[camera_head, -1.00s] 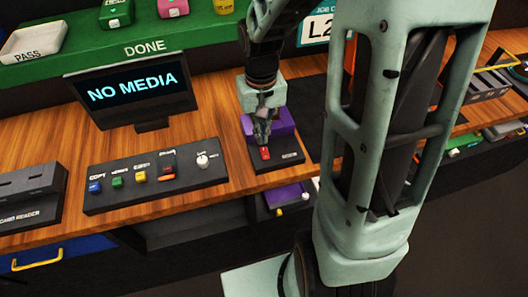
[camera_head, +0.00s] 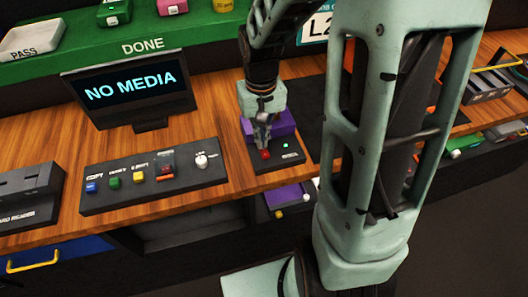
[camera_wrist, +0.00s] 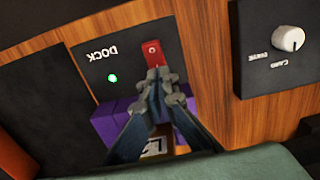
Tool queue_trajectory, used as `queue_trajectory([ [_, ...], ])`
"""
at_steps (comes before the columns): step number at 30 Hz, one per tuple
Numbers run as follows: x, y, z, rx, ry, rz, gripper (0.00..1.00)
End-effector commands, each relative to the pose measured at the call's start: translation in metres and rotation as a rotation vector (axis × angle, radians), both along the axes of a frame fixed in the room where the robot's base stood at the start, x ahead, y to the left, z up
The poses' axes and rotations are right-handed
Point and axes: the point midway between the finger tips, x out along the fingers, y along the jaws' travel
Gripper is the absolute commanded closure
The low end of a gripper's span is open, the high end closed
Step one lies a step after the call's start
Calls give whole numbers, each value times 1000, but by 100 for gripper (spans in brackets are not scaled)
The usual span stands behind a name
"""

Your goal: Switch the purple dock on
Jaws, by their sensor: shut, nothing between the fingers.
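The purple dock (camera_head: 284,124) stands on a black base on the wooden counter, partly hidden behind my gripper. Its purple body also shows in the wrist view (camera_wrist: 107,124). A red rocker switch (camera_wrist: 152,52) sits on the base, and it shows in the head view (camera_head: 265,155). A small green light (camera_wrist: 112,78) glows beside the DOCK lettering and also shows in the head view (camera_head: 285,145). My gripper (camera_head: 264,146) is shut and empty, pointing down. Its fingertips (camera_wrist: 166,77) overlap the near end of the red switch; I cannot tell whether they touch.
A button panel (camera_head: 110,200) with several coloured buttons and a white knob (camera_wrist: 289,38) lies left of the dock in the head view. A monitor (camera_head: 130,90) reading NO MEDIA stands behind it. A card reader (camera_head: 28,190) is at far left. Bare wood separates panel and dock.

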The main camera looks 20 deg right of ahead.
Motion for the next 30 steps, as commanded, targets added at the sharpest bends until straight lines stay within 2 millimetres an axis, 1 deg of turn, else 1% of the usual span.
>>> queue_trajectory([
  [5, 0, 0, 9, 0, -1, 0, 100],
  [27, 1, 0, 69, 0, -2, 0, 100],
  [30, 0, 0, 72, 0, -2, -1, 100],
])
